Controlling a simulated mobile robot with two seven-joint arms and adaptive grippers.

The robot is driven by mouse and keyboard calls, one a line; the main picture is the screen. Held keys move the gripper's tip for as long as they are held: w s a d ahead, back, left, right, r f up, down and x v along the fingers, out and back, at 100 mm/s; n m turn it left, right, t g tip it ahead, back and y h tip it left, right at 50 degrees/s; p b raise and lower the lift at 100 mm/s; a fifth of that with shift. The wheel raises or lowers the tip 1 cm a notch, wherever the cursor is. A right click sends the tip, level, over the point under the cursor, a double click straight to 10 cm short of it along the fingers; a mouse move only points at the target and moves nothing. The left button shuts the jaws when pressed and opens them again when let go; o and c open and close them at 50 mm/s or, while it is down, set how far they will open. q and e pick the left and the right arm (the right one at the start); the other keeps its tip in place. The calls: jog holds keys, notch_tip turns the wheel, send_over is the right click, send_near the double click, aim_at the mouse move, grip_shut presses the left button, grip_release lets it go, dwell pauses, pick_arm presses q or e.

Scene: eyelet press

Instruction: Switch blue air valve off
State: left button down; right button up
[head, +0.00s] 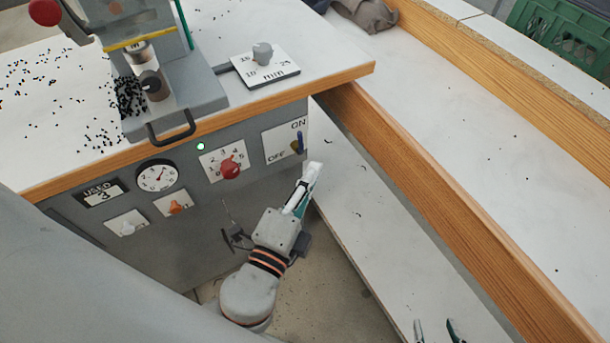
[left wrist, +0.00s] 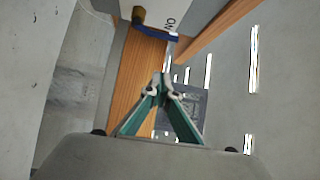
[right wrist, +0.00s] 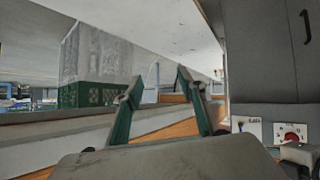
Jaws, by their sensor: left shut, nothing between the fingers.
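The blue valve lever (head: 300,141) sits on a brass body over a white ON/OFF plate (head: 272,143), at the right end of the grey press front. The lever points up toward ON. In the left wrist view the blue lever (left wrist: 160,34) reaches from its brass body toward the ON lettering. My left gripper (head: 314,168) is shut and empty, a little below and right of the plate, apart from the lever. Its closed tips (left wrist: 160,88) show in the left wrist view. My right gripper (head: 436,330) is open and empty at the bottom edge, far from the valve.
Left of the valve are a red knob (head: 230,169), a gauge (head: 157,177), an orange knob (head: 175,207) and a counter (head: 101,193). The wood-edged tabletop (head: 352,73) overhangs the panel. A wooden rail (head: 445,190) runs along the right.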

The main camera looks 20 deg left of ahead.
aim_at(300, 143)
pick_arm(q)
jog(key=w+r+p, duration=0.1)
jog(key=w, duration=0.6)
jog(key=a, duration=0.1)
jog(key=s+a, duration=0.1)
jog(key=a, duration=0.1)
jog(key=shift+s+a+f, duration=0.35)
jog(key=shift+f, duration=0.05)
pick_arm(e)
jog(key=shift+s+d+f, duration=0.25)
jog(key=shift+s+f, duration=0.1)
jog(key=shift+s, duration=0.1)
jog(key=shift+w+r, duration=0.1)
pick_arm(q)
jog(key=shift+s+a+f+t+b, duration=0.15)
jog(key=shift+t+b, duration=0.15)
jog(key=shift+b, duration=0.55)
pick_arm(e)
jog(key=shift+s+a, duration=0.15)
jog(key=shift+s, duration=0.5)
pick_arm(q)
jog(key=shift+n, duration=0.3)
pick_arm(e)
jog(key=shift+s, duration=0.1)
